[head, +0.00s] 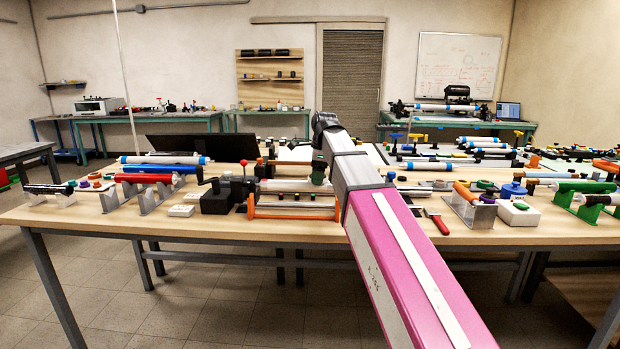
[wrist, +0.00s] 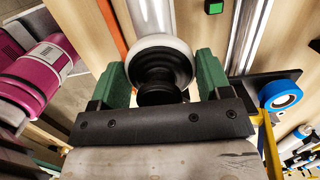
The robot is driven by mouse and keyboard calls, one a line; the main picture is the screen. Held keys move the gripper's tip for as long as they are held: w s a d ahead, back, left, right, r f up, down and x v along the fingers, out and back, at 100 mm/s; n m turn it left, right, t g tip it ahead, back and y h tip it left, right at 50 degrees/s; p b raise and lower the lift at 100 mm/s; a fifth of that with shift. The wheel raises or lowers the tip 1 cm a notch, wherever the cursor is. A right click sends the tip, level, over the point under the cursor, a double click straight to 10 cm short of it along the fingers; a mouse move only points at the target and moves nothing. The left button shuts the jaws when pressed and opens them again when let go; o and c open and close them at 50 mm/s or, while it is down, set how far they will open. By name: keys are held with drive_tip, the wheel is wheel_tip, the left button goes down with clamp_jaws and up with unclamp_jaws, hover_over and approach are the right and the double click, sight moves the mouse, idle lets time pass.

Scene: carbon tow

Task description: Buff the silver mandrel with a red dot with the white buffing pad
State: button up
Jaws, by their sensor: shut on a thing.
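My gripper (wrist: 162,72) has green fingers shut on the black knob of the white buffing pad (wrist: 160,43). The pad's white rim shows beyond the knob in the wrist view. A silver mandrel (wrist: 152,14) runs away from behind the pad; I cannot tell whether they touch. In the head view my gripper (head: 320,168) is low over the bench, at the right part of a silver mandrel (head: 285,186) lying level in a holder with orange ends. The pad is not clear in the head view.
A black block with a red-knobbed lever (head: 244,164) stands left of the mandrel. Another silver bar (wrist: 247,38) and a blue ring (wrist: 281,96) are on the right in the wrist view. Coloured rollers on stands crowd both sides of the wooden bench (head: 150,221); its front strip is clearer.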

drive_tip(key=shift+r, duration=2.5)
drive_tip(key=shift+d, duration=0.1)
